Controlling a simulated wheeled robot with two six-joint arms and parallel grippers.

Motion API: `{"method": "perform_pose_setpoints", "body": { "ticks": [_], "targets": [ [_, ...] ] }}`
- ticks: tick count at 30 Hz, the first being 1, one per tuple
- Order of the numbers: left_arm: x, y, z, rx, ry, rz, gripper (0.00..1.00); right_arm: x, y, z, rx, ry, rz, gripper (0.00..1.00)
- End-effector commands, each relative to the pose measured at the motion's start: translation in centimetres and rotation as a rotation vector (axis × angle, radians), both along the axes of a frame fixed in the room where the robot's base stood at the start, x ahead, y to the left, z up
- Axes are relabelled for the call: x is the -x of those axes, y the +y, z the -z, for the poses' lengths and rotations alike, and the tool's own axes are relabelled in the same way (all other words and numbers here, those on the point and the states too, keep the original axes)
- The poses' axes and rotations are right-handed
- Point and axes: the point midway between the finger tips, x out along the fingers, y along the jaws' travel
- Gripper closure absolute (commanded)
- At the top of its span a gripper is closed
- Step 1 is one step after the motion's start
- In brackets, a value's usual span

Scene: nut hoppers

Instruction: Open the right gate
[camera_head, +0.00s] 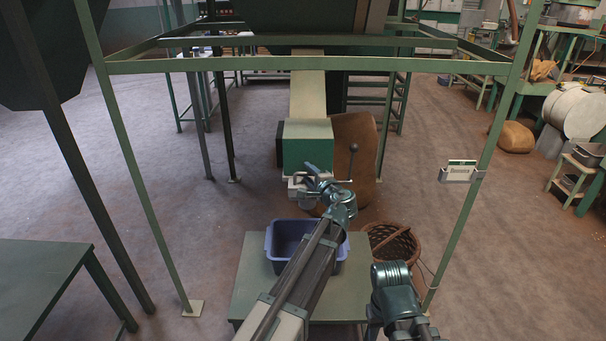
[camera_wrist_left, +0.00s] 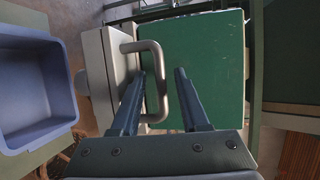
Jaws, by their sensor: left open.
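The green chute outlet box (camera_head: 307,152) hangs at the end of a pale sloping chute. It also fills the middle of the left wrist view (camera_wrist_left: 207,60). A light grey gate plate (camera_wrist_left: 95,75) with a U-shaped grey handle (camera_wrist_left: 161,75) sits at the box's edge. My left gripper (camera_head: 309,183) is at the box's lower front; in the left wrist view its two fingers (camera_wrist_left: 160,72) are apart, with the handle's bar between them. Whether they touch it, I cannot tell. A lever with a black knob (camera_head: 353,148) stands right of the box. My right gripper is out of view.
A blue bin (camera_head: 284,237) stands on a green table (camera_head: 247,275) below the outlet. A wicker basket (camera_head: 393,243) is on the floor to the right, and a brown sack (camera_head: 358,135) is behind. Green frame posts (camera_head: 136,172) stand at both sides.

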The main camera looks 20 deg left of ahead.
Motion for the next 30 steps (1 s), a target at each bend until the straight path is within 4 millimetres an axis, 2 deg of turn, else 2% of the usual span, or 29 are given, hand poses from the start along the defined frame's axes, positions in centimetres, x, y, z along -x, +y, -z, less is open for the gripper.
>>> {"method": "perform_pose_setpoints", "body": {
  "ticks": [5,8,13,30],
  "targets": [
    [0.02,0.01,-0.02,0.000,0.000,0.000,0.55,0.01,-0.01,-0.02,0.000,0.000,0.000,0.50],
    [0.02,0.02,-0.02,0.000,0.000,0.000,0.70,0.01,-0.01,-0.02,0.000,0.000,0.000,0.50],
    [0.04,0.02,-0.02,0.000,0.000,0.000,1.00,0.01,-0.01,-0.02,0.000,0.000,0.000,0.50],
    [0.05,0.01,0.00,0.001,0.000,-0.001,1.00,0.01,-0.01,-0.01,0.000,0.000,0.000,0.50]
  ]
}}
